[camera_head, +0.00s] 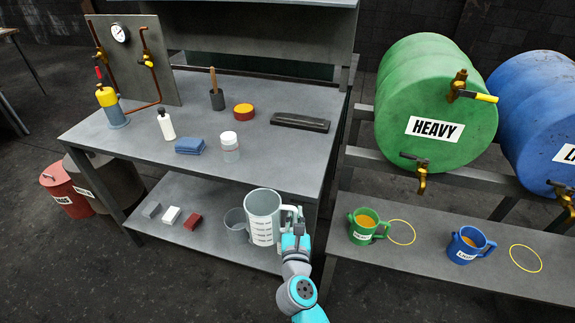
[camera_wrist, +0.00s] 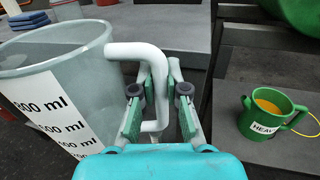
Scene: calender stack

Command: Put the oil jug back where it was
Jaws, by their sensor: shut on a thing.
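A clear measuring jug (camera_head: 262,222) with ml marks on a white strip is held by its pale handle in my gripper (camera_head: 296,238), in front of the bench's lower shelf. In the wrist view my gripper (camera_wrist: 158,112) has its green pads closed around the jug's white handle, with the jug (camera_wrist: 50,75) upright at left; no contents are visible. A green jug labelled HEAVY (camera_head: 362,237) and a blue jug (camera_head: 465,249), both holding amber liquid, stand on the right-hand shelf. Each has an empty yellow ring to its right: one ring (camera_head: 414,236), another ring (camera_head: 511,255).
Another clear container (camera_head: 235,222) is behind the held jug. Grey, white and red blocks lie on the lower shelf (camera_head: 150,225). The bench top (camera_head: 280,155) bears bottles, cloths and a tray. Green (camera_head: 430,80) and blue (camera_head: 535,110) drums with taps overhang the jug shelf.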

